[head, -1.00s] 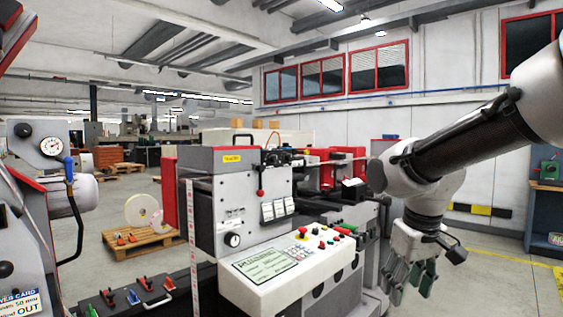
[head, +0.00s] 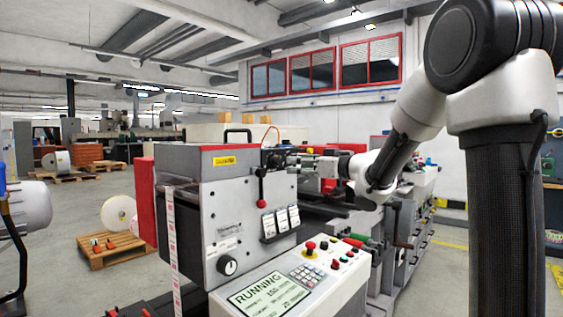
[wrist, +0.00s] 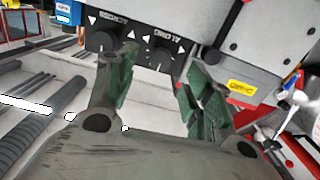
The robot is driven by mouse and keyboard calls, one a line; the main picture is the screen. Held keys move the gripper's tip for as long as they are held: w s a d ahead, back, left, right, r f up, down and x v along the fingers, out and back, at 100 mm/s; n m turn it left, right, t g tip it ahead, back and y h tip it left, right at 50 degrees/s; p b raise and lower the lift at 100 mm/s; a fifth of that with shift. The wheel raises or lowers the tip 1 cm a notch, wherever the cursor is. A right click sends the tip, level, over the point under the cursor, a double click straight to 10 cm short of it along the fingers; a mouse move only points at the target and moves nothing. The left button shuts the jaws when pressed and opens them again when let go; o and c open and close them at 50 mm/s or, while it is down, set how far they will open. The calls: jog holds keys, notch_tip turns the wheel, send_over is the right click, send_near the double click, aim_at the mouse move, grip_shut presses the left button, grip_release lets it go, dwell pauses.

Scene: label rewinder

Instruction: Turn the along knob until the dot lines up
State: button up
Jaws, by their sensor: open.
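In the wrist view a black panel labelled ACROSS and ALONG appears upside down. The along knob (wrist: 160,60) is dark, round, with a pale pointer mark and small white triangles printed around it. The across knob (wrist: 104,41) is beside it on the left. My gripper (wrist: 162,68) is open, with its green-padded fingers spread on either side of the along knob in the picture. No contact is visible, and the exact gap is unclear. In the head view my gripper (head: 318,166) reaches left over the machine; the knobs cannot be made out there. I cannot tell whether the dot lines up.
The grey rewinder housing (head: 215,200) stands left of my gripper, with a red-balled lever (head: 261,188) in front. The control console (head: 300,285) reads RUNNING. A yellow label (wrist: 242,87) is on the housing right of the fingers.

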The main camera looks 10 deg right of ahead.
aim_at(280, 161)
jog(key=x, duration=0.7)
jog(key=shift+w+a+r, duration=0.25)
jog(key=shift+a, duration=0.1)
jog(key=shift+c, duration=0.3)
jog(key=c, duration=1)
